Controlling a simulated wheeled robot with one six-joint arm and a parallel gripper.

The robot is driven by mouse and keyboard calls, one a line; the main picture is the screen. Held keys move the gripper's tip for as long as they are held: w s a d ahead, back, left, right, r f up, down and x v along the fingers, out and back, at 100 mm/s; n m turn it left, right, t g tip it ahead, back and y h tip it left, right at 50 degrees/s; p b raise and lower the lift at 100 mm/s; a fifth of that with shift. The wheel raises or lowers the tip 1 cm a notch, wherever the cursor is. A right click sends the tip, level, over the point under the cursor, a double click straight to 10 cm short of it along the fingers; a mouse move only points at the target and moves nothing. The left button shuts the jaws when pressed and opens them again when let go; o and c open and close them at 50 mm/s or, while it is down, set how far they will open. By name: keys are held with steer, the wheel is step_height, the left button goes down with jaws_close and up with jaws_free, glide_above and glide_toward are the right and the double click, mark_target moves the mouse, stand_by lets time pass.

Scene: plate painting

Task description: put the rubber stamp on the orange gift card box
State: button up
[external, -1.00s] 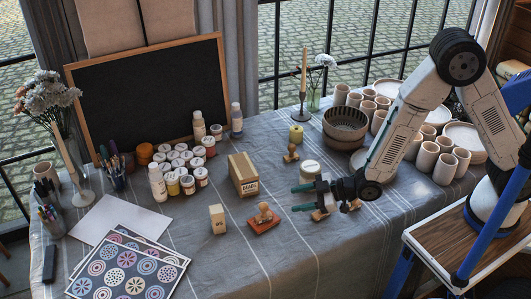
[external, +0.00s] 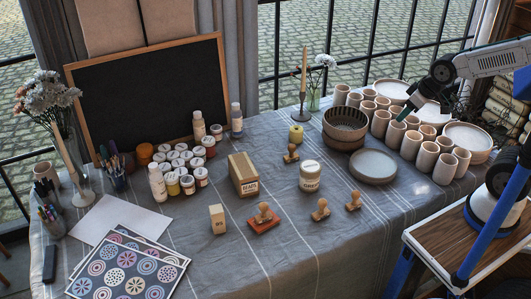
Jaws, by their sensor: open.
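The orange gift card box (external: 263,225) lies flat on the cloth at the front middle of the table. A wooden-handled rubber stamp (external: 264,211) stands upright on top of it. Similar wooden stamps stand on the cloth: one (external: 321,209) to the right of the box, one (external: 353,200) further right, and one (external: 291,153) behind. My gripper (external: 405,108) is up at the right, over or in front of the cups, well away from the box. It is open, with no object visible in it; one teal finger shows clearly.
A kraft box (external: 243,174), a small wooden block (external: 217,219) and a lidded jar (external: 309,177) stand around the orange box. A grey plate (external: 373,166), a ribbed bowl (external: 345,127) and several cups (external: 427,157) crowd the right. The front right cloth is clear.

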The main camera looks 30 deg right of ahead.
steer(key=s+d+r+m+g, duration=0.2)
steer(key=s+d, duration=0.3)
steer(key=s, duration=0.3)
steer(key=s+d+r+m+g+h, duration=0.1)
steer(key=s+d+r+m, duration=0.1)
steer(key=s+d, duration=0.4)
steer(key=s, duration=0.3)
steer(key=shift+g+h, duration=0.3)
steer(key=shift+g, duration=0.1)
